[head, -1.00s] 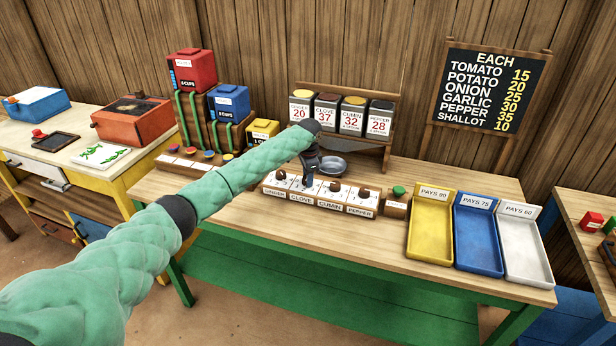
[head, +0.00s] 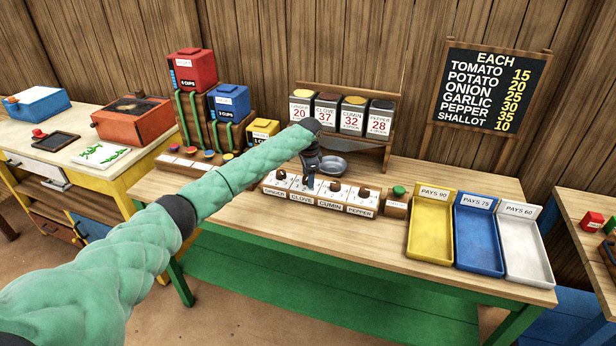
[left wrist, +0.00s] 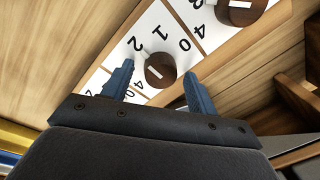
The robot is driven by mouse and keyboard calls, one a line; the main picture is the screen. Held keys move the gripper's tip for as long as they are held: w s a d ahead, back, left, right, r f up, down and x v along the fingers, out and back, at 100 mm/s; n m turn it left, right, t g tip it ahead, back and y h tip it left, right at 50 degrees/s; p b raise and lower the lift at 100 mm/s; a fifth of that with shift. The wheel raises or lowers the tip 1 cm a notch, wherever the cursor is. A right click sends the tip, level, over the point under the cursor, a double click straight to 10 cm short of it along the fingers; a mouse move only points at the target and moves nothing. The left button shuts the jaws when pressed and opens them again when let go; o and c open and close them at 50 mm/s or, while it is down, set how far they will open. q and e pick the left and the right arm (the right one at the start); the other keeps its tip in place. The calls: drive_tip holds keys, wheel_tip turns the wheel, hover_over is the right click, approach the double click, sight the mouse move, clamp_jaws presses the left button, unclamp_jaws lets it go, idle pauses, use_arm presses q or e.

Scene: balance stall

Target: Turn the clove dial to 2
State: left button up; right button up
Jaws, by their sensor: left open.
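The clove dial (left wrist: 161,70) is a round brown knob with a white pointer mark on a white number plate. In the left wrist view it sits between the two blue fingers of my left gripper (left wrist: 158,86), which are open, one on each side, with gaps visible. The numbers 0, 1 and 2 show around it. Which number the pointer faces is hard to tell. In the head view my left gripper (head: 309,184) is low over the dial row (head: 318,203) at the CLOVE label and hides most of the clove dial. My right gripper is not in view.
The ginger dial (left wrist: 240,10) is close by. The cumin knob (head: 335,187) and pepper knob (head: 363,192) sit right of the gripper. A green button (head: 399,190) ends the row. A metal bowl (head: 334,165) and spice jars (head: 326,110) stand behind. Trays (head: 430,225) are on the right.

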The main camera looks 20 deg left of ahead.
use_arm(q)
drive_tip(key=shift+r, duration=0.3)
wheel_tip(320, 180, up, 6)
drive_tip(key=shift+s+d+f+b, duration=0.15)
drive_tip(key=shift+f+b, duration=0.1)
drive_tip(key=shift+b, duration=0.95)
drive_tip(key=shift+r, duration=0.75)
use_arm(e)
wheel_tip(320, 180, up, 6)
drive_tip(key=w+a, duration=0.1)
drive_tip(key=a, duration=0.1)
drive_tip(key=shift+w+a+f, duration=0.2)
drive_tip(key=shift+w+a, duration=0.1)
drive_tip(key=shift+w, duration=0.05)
